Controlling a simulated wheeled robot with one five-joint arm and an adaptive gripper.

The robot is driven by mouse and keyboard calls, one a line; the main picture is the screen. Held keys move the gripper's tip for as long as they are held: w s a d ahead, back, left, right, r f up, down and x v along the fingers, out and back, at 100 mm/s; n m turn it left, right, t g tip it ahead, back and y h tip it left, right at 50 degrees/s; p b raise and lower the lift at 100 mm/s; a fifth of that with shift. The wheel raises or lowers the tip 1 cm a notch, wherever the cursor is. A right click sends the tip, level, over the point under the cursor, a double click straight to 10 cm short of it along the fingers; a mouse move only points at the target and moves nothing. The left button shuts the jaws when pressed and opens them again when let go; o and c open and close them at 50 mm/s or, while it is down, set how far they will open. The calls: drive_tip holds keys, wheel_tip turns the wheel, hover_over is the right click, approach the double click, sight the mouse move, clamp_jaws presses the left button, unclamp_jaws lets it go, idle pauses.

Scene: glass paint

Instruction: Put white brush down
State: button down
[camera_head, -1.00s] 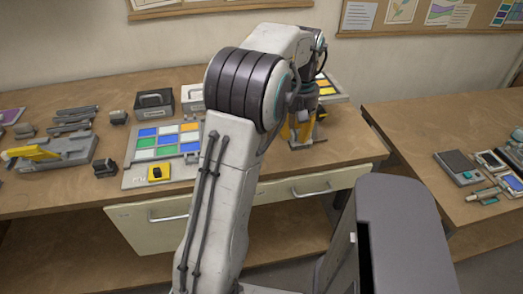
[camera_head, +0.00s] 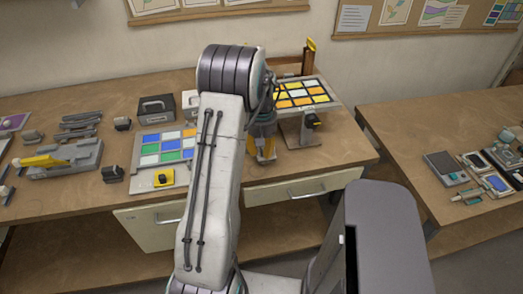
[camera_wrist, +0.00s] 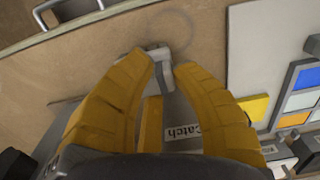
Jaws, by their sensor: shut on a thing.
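My gripper (camera_head: 265,157) hangs low over the workbench, between the flat colour panel and the tilted panel on a stand. A grey surface with a "Catch" label (camera_wrist: 186,131) lies beneath the fingers. I cannot tell whether the held piece touches it.
The flat colour panel (camera_head: 138,175) lies left of my gripper, with a yellow block (camera_head: 163,178) at its front. The tilted colour panel (camera_head: 329,92) stands to the right. Dark and white boxes stand behind. Bare bench lies right of the stand.

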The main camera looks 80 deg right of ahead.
drive_tip(key=shift+f, duration=1.2)
drive_tip(key=shift+f, duration=0.1)
drive_tip(key=c, duration=1.1)
unclamp_jaws()
